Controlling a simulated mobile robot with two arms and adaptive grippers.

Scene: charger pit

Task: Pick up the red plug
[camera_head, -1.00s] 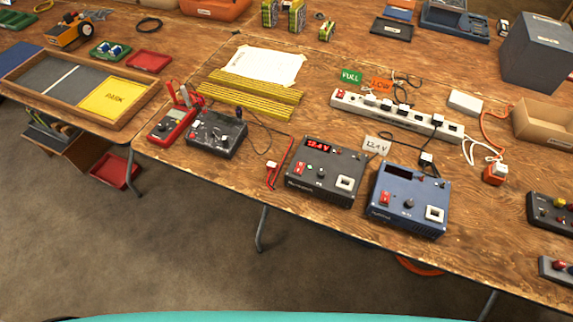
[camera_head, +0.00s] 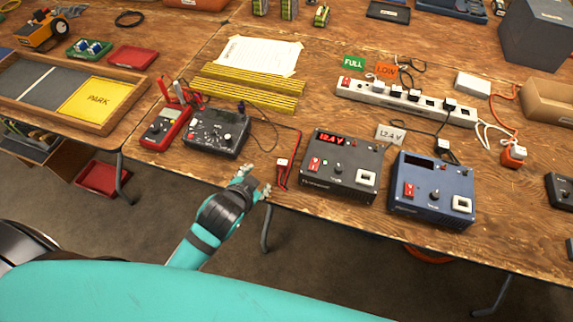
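A small plug with a pale front and red leads (camera_head: 282,163) lies near the table's front edge, left of the black charger (camera_head: 340,185). I take it for the red plug, but it is small and its details are hard to tell. My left gripper (camera_head: 256,182) is at the table's front edge, to the left of and nearer than the plug, apart from it. Its fingers look spread, with nothing between them. My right gripper is out of view.
A blue charger (camera_head: 433,190) stands right of the black one. A black meter box (camera_head: 215,132) and a red multimeter (camera_head: 165,128) stand to the left. Yellow rulers (camera_head: 245,90) and a power strip (camera_head: 405,100) lie behind. An orange-red block with a white plug (camera_head: 513,154) is at right.

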